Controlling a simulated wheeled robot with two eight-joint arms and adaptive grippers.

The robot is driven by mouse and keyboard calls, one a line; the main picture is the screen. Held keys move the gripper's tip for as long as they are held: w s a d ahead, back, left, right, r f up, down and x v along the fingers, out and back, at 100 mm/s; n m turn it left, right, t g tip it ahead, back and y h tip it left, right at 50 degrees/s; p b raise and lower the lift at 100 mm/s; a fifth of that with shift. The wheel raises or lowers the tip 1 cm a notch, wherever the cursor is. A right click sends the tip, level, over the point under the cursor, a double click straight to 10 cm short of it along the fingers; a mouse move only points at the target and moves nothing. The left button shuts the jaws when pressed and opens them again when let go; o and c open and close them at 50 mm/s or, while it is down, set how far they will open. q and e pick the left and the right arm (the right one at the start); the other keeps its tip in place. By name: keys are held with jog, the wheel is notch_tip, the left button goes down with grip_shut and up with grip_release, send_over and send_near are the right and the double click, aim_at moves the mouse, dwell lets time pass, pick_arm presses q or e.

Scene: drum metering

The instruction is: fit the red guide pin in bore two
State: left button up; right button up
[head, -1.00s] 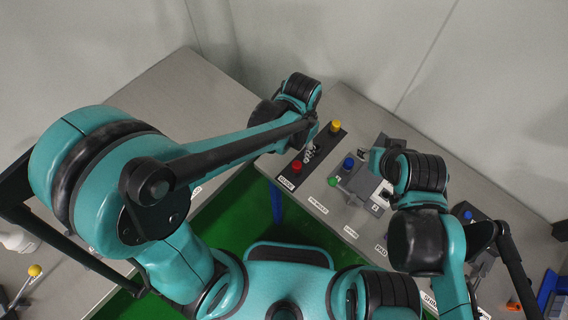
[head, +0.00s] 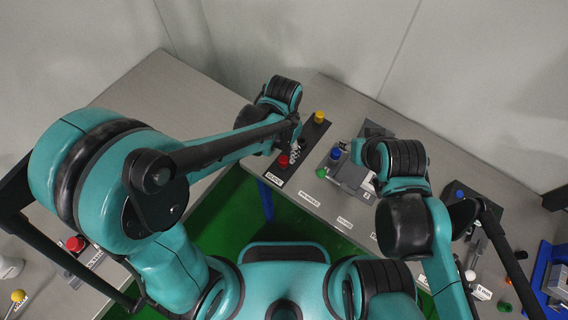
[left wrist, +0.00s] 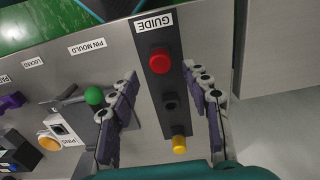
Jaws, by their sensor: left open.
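The red guide pin (left wrist: 160,60) shows as a round red top at the labelled end of the dark guide strip (left wrist: 182,150) in the left wrist view. An open dark bore (left wrist: 170,101) lies mid-strip, and a yellow top (left wrist: 179,143) is at the other end. My left gripper (left wrist: 165,98) is open, its fingers on either side of the strip, with nothing between them in its grip. In the head view the red pin (head: 283,160) is just below my left gripper (head: 293,143). My right gripper's fingers are mostly hidden behind its wrist; I cannot tell their state.
A grey pin mould block (head: 347,174) with blue and green knobs stands right of the strip. A blue tray (head: 541,268) is at the far right. The left table (head: 160,95) is mostly bare at the back. A gap with green floor separates the tables.

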aim_at(283, 159)
pick_arm(q)
jog(key=shift+f+b, duration=1.9)
jog(key=shift+f, duration=0.8)
pick_arm(e)
jog(key=shift+f, duration=2.3)
jog(key=shift+f, duration=0.15)
pick_arm(q)
grip_shut()
jog(key=shift+r, duration=0.15)
jog(key=shift+r+p, duration=2.2)
jog(key=shift+r, duration=0.7)
pick_arm(e)
jog(key=shift+r, duration=2.35)
pick_arm(q)
jog(key=shift+r, duration=0.1)
jog(key=shift+r+p, duration=1.55)
jog(key=shift+r, duration=0.4)
pick_arm(e)
jog(key=shift+r, duration=1.55)
